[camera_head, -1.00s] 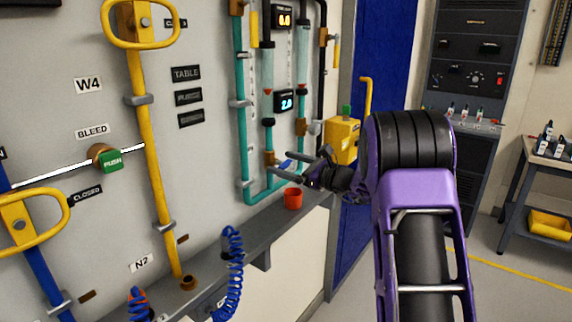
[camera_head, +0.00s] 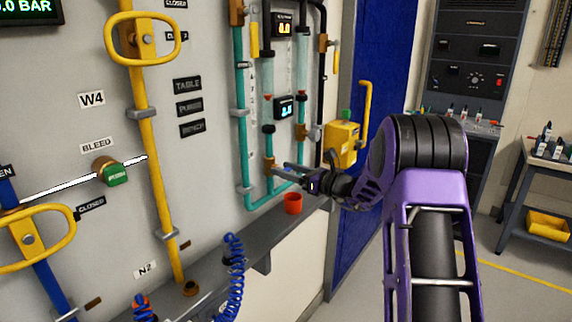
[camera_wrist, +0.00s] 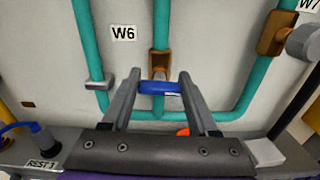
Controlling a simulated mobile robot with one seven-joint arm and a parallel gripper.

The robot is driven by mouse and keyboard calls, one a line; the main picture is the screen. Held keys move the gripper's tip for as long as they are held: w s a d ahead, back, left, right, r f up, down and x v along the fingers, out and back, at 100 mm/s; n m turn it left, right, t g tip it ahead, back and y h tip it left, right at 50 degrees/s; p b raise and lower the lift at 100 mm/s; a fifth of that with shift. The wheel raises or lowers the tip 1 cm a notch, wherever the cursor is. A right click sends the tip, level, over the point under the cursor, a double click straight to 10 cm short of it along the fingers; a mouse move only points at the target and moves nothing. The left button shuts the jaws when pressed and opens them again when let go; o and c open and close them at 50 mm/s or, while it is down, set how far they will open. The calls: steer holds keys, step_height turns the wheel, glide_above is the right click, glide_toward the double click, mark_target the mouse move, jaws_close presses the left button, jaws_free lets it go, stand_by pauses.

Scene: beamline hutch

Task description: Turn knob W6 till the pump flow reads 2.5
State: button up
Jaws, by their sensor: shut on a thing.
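Knob W6 is a blue bar handle (camera_wrist: 160,88) on a brass valve body (camera_wrist: 160,64), below the W6 label (camera_wrist: 123,33) in the wrist view. My gripper (camera_wrist: 160,82) is shut on it, one grey finger at each end of the bar. In the head view my gripper (camera_head: 283,170) reaches to the foot of the teal pipe with the brass valve (camera_head: 268,165); the blue handle is hard to make out there. The lower display (camera_head: 286,107) lights cyan; its digits are too blurred to read surely. The upper display (camera_head: 284,27) lights amber.
An orange-red cup (camera_head: 292,203) stands on the ledge (camera_head: 262,229) under my gripper. A yellow box with a lever (camera_head: 341,145) is right of the pipes. A brass valve with a grey knob (camera_wrist: 303,42) is at the wrist view's right. A coiled blue hose (camera_head: 233,275) hangs left.

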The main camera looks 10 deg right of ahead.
steer(key=o, duration=1.4)
steer(key=v, duration=1.7)
steer(key=shift+s+d+r, duration=0.1)
steer(key=shift+s+d, duration=0.05)
steer(key=shift+s, duration=0.05)
